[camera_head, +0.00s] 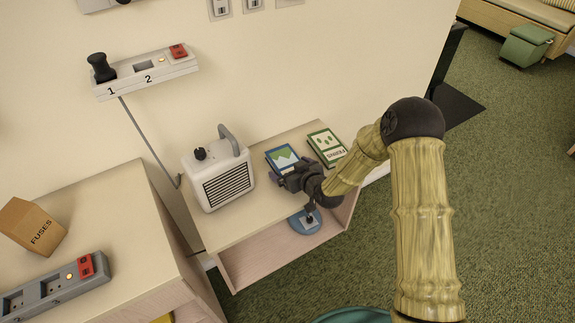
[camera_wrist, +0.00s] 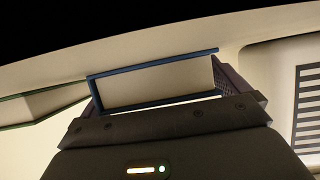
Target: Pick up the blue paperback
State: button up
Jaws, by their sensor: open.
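The blue paperback (camera_head: 283,157) lies on the light wooden shelf unit, between the white heater and a green book. It has a blue cover with a green and white picture. My gripper (camera_head: 289,176) is at its near edge, with the fingers pointing toward it. In the wrist view the paperback (camera_wrist: 160,82) shows edge-on, pale pages between blue covers. My open fingers appear on either side of it. I cannot tell whether they touch it.
The green book (camera_head: 327,147) lies close on the right; it also shows in the wrist view (camera_wrist: 40,103). The white heater (camera_head: 218,174) stands to the left. A blue round object (camera_head: 304,224) is below my gripper. A wooden cabinet (camera_head: 100,215) with a fuses box (camera_head: 32,228) stands left.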

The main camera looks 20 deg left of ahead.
aim_at(291, 168)
jog(key=shift+c, duration=0.4)
jog(key=c, duration=1)
jog(key=shift+o, duration=0.2)
jog(key=shift+r, duration=0.1)
notch_tip(291, 168, up, 10)
jog(key=shift+f, duration=0.1)
